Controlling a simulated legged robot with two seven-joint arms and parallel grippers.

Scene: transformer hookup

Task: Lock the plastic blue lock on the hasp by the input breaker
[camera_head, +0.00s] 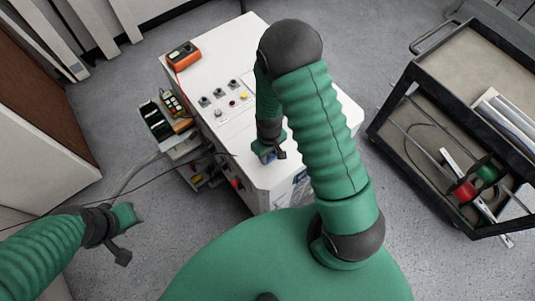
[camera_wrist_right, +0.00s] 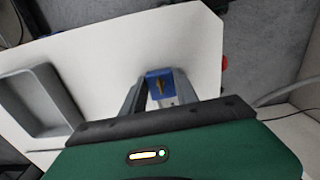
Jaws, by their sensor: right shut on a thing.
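The blue plastic lock (camera_wrist_right: 160,82) is between the fingers of my right gripper (camera_wrist_right: 158,92) in the right wrist view, above the white cabinet top. A brass-coloured part shows in the middle of the lock. In the head view, my right gripper (camera_head: 268,157) hangs near the front edge of the white cabinet (camera_head: 228,45), with a small bit of blue at its tip. I cannot make out the hasp, or whether the lock touches anything. My left gripper (camera_head: 135,213) is at the lower left, away from the cabinet; its fingers do not show clearly.
A red knob (camera_head: 236,184) is on the cabinet's front side. Knobs and an orange meter (camera_head: 183,56) are on its top. A black cart (camera_head: 455,120) stands at right. A grey tray (camera_wrist_right: 40,100) shows in the wrist view.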

